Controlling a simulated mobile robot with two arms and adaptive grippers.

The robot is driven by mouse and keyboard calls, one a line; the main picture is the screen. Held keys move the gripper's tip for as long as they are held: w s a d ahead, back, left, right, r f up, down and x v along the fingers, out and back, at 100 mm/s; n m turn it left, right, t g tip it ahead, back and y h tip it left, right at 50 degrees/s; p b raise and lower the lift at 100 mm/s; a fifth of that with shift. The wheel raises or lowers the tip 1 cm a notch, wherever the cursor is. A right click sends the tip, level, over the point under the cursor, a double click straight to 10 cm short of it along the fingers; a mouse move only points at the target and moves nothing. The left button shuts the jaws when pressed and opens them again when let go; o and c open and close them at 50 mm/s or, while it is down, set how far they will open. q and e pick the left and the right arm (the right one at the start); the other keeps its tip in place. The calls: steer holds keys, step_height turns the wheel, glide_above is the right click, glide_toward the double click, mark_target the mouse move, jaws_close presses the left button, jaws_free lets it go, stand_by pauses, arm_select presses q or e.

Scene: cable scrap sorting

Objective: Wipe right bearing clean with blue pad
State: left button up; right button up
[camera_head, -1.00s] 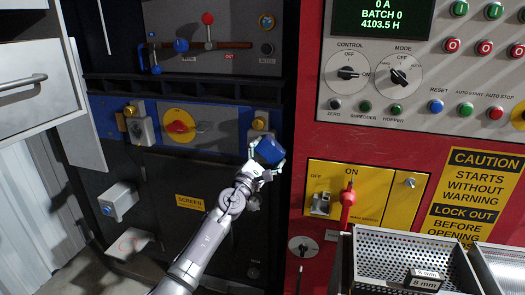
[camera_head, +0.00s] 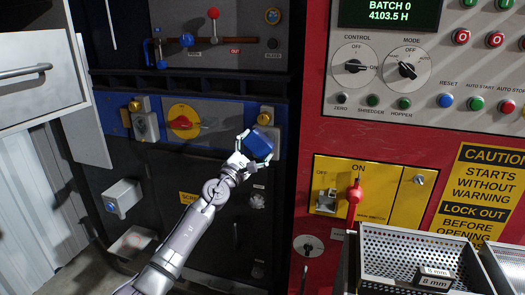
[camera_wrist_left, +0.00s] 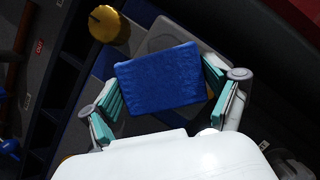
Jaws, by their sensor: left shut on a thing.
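The blue pad (camera_head: 258,143) is a thick blue block in my left gripper (camera_head: 250,150). The gripper's fingers are shut on its two sides. The right bearing (camera_head: 266,118) is a grey housing with a brass cap, on the blue strip of the dark machine. The pad is just below the brass cap and covers the lower left of the housing. In the left wrist view the pad (camera_wrist_left: 160,78) sits between the teal finger pads, with the brass cap (camera_wrist_left: 108,26) beyond it. I cannot tell whether pad and housing touch. My right gripper is not in view.
The left bearing (camera_head: 142,118) and a yellow disc with a red switch (camera_head: 184,123) are to the left. A red control panel (camera_head: 318,125) with a yellow switch plate stands to the right. Perforated metal trays (camera_head: 378,262) are at the lower right.

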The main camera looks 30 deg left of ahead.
arm_select(q)
steer(key=shift+s+a+f+b, duration=0.15)
steer(key=shift+a+b, duration=0.35)
steer(key=shift+a, duration=0.6)
steer(key=shift+r, duration=0.2)
steer(key=shift+s, duration=0.1)
steer(key=shift+s+p, duration=0.3)
steer(key=shift+p, duration=0.25)
steer(key=s+p, duration=0.1)
steer(key=s+d+p, duration=0.1)
steer(key=s, duration=0.1)
steer(key=shift+s, duration=0.25)
steer(key=shift+s+d+f+p, duration=0.1)
steer(key=shift+s+d+p, duration=0.15)
steer(key=shift+s+p, duration=0.4)
steer(key=shift+s, duration=0.1)
